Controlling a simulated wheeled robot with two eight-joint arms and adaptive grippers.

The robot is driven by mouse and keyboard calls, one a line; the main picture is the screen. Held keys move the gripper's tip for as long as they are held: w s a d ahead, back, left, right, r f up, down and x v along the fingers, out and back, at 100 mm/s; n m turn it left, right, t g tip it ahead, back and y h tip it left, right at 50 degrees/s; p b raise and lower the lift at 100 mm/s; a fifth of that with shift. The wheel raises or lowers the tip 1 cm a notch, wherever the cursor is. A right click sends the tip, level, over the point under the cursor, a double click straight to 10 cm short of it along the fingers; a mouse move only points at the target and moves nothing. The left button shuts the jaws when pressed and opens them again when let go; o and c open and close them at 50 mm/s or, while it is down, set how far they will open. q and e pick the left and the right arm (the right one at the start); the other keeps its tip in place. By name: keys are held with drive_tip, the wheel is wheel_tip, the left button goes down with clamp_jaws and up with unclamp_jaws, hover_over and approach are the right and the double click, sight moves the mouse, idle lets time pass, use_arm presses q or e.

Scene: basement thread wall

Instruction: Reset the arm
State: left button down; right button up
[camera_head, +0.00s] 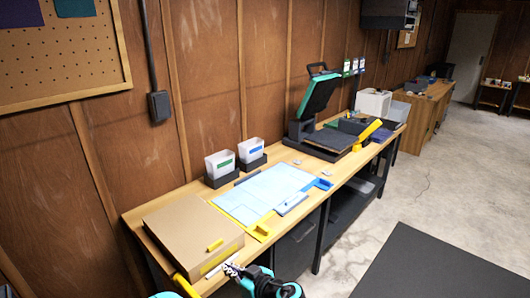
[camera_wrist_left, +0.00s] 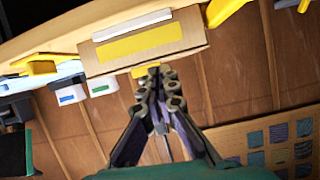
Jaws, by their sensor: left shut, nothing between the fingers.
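My left gripper (camera_head: 232,269) is at the bottom of the head view, at the front edge of the workbench beside the front right corner of the cardboard box (camera_head: 190,232). Its fingers are together with nothing between them. In the left wrist view the closed fingers (camera_wrist_left: 160,78) point up at the box (camera_wrist_left: 190,42), which shows a yellow label. I cannot tell whether the fingertips touch the box or bench. My right gripper is not in view.
The workbench (camera_head: 348,180) holds a light blue mat (camera_head: 262,192), two white bins (camera_head: 220,164) in dark holders and a press with a raised teal-edged lid (camera_head: 318,97). A wooden wall stands behind. Concrete floor (camera_head: 440,190) is open at right, with a dark flat surface (camera_head: 435,270) in front.

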use_arm(q)
drive_tip(key=s+a+r+m+g+h, duration=0.1)
drive_tip(key=s+a+m+h, duration=0.2)
drive_tip(key=s, duration=0.7)
drive_tip(key=s+a+r+m+g+h, duration=0.1)
drive_tip(key=s+a+m+h, duration=0.2)
drive_tip(key=s, duration=0.7)
drive_tip(key=m+h, duration=0.2)
drive_tip(key=h, duration=0.2)
drive_tip(key=shift+r+m, duration=0.25)
drive_tip(key=shift+m, duration=0.15)
